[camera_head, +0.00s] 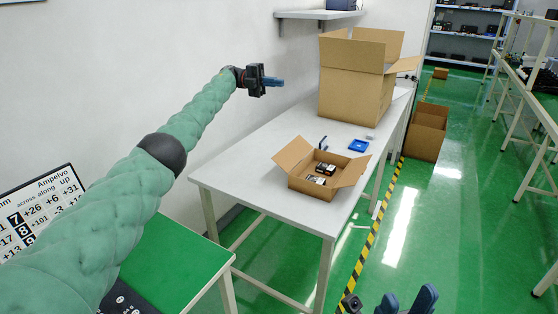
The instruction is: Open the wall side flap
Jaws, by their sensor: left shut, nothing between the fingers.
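A small open cardboard box (311,189) stands on the white table and holds several small dark and white items. Its wall-side flap (292,155) is tilted outward to the left, and its opposite flap (353,172) is tilted outward to the right. A large cardboard box (350,97) stands farther back on the table with its top flaps (352,54) raised or spread. My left gripper (281,82) is shut and empty, raised near the wall, left of the large box and apart from both boxes. My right gripper (408,301) is open at the bottom edge, partly cut off.
The white table (255,150) has free room left of the small box. A wall shelf (318,14) is above. Another open box (425,137) stands on the green floor. A green-topped table (175,262) is nearer.

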